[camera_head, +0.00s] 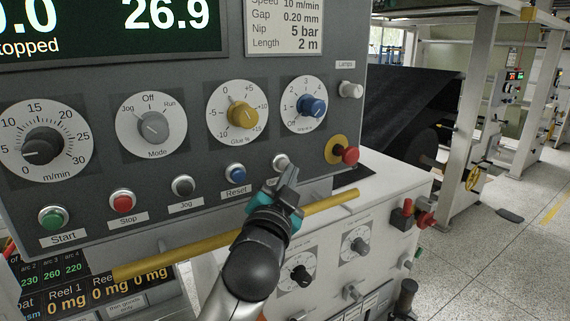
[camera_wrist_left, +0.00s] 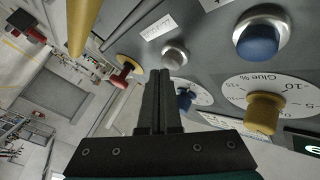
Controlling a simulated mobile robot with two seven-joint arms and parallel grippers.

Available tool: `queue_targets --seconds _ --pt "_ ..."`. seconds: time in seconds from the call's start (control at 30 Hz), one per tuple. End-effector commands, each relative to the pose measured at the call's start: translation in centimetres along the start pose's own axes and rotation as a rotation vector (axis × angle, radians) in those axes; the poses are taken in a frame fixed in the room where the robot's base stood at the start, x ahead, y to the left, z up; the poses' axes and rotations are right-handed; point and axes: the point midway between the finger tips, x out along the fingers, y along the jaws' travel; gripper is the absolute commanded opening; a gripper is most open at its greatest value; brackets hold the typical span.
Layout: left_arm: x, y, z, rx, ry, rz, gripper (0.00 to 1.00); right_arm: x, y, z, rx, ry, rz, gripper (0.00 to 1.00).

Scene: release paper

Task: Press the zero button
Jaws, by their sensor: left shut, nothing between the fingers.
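A pale round button (camera_head: 280,160) with a metal rim sits at the right end of the button row, right of the blue Reset button (camera_head: 236,171). Its label is hidden by my gripper in the head view. In the left wrist view the pale button (camera_wrist_left: 175,55) shows just beyond and right of the fingertips, with a small label too blurred to read. My left gripper (camera_head: 291,172) is shut and empty, its fingertips just below and right of the pale button. I cannot tell whether they touch it. My right gripper is not in view.
Start (camera_head: 53,216), Stop (camera_head: 122,201) and Jog (camera_head: 183,186) buttons line the panel to the left. Dials (camera_head: 240,112) protrude above. A red knob (camera_head: 346,155) on a yellow base sticks out to the right. A yellow bar (camera_head: 175,258) runs below the panel, close to my left arm.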

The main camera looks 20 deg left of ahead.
Motion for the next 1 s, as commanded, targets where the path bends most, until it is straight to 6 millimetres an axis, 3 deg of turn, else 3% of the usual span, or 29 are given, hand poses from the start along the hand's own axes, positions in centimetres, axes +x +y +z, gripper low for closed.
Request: queue_targets --seconds 1.0 --pt "0.56 -0.41 0.39 0.000 0.001 0.000 0.00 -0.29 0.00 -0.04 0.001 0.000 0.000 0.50"
